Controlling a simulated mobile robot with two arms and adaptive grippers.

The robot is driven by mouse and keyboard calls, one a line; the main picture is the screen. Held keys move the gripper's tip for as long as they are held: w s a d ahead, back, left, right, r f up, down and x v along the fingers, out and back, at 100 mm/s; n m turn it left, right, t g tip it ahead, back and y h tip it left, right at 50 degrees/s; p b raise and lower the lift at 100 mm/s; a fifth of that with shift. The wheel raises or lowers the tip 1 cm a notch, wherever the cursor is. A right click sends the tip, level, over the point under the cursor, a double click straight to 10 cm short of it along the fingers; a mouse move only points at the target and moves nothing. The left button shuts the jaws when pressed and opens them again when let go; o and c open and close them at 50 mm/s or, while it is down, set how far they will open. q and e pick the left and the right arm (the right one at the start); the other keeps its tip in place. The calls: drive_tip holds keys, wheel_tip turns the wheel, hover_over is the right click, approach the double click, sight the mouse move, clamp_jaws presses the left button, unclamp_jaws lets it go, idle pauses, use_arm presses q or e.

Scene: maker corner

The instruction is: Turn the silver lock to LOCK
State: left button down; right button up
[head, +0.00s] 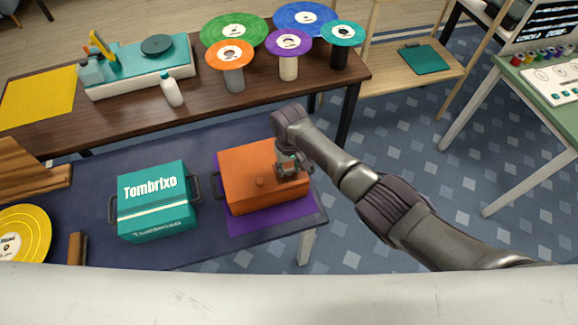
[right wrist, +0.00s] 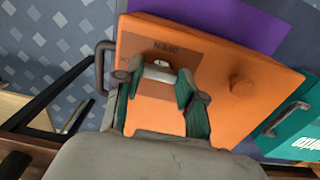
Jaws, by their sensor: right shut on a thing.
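The orange box (head: 240,190) stands on a purple mat (head: 240,222) on the dark blue table. My right gripper (head: 290,168) reaches down onto the right part of its top. In the right wrist view the silver lock (right wrist: 158,71) is a short metal piece between the two fingers of the right gripper (right wrist: 158,84), which is shut on it. A brown label patch (right wrist: 185,52) with small dark lettering lies beside the lock; I cannot read it surely. The gripper partly hides the lock, so its exact setting is unclear. My left gripper is not in view.
A round orange knob (right wrist: 242,86) stands up from the box top near the lock. A teal box (head: 155,205) marked "Tombrixo" stands to the left. Behind, a brown table (head: 130,115) holds record discs on stands and a white bottle (head: 172,90).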

sight(289, 170)
drive_tip(key=o, duration=1.2)
drive_tip(key=shift+c, duration=0.2)
drive_tip(key=shift+r, duration=0.1)
wheel_tip(289, 170, up, 12)
